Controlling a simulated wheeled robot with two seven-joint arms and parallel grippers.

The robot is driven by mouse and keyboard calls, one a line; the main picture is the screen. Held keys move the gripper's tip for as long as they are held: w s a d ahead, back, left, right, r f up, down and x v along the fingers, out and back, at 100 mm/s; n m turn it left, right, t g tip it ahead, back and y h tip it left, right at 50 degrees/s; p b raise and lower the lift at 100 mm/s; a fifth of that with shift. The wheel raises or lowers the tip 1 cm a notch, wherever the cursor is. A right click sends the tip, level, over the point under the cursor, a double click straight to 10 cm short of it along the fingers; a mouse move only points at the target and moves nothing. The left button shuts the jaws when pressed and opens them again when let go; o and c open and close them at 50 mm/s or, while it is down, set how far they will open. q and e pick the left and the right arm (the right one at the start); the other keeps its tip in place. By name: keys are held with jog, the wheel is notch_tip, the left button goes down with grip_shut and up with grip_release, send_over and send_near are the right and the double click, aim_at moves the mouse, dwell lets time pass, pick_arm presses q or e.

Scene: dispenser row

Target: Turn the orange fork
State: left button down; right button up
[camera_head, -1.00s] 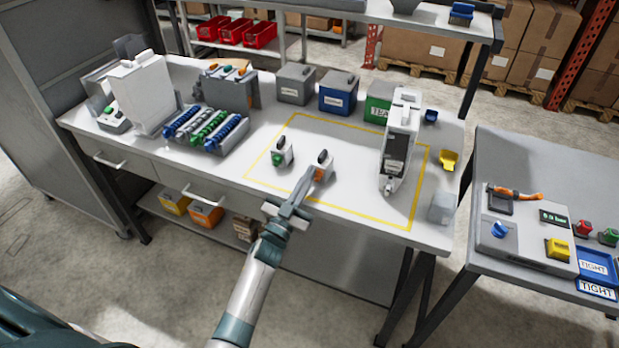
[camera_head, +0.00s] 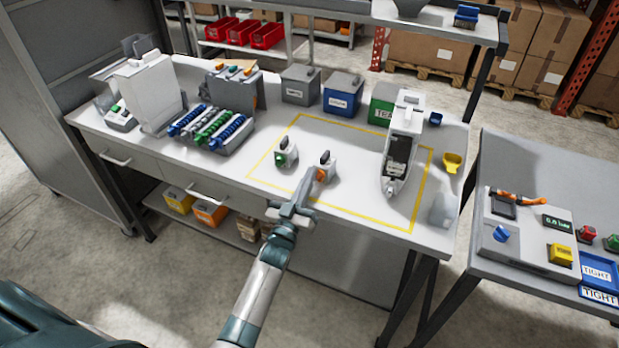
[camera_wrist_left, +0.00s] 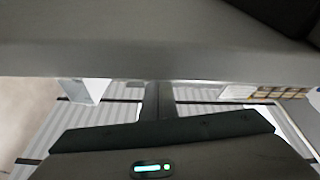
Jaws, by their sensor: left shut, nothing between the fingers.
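A small white unit with a dark top (camera_head: 329,161) stands on the white bench inside the yellow outline. Its orange fork (camera_head: 320,175) is on the left front side, low down. My left gripper (camera_head: 309,177) is shut and empty, its fingertips right beside the orange fork on the left. I cannot tell whether they touch it. In the left wrist view the grey gripper parts fill most of the picture and the fork does not show. My right gripper is not in view.
A similar unit with a green part (camera_head: 284,156) stands to the left. A taller white dispenser (camera_head: 401,150) stands to the right. Blue and green spiral racks (camera_head: 208,128) and lidded boxes (camera_head: 341,93) are behind.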

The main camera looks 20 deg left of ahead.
pick_arm(q)
jog(key=shift+f+n+y, duration=0.1)
jog(key=shift+n+y, duration=0.5)
jog(key=shift+n, duration=0.3)
jog(key=shift+a+f+n+y, duration=0.15)
jog(key=shift+n+y, duration=0.35)
jog(key=shift+n, duration=0.8)
jog(key=shift+a+n+g, duration=0.1)
jog(key=shift+n+g, duration=0.3)
jog(key=shift+n, duration=0.2)
jog(key=shift+a+f, duration=0.1)
jog(key=shift+f, duration=0.05)
dwell(1.4)
dwell(0.7)
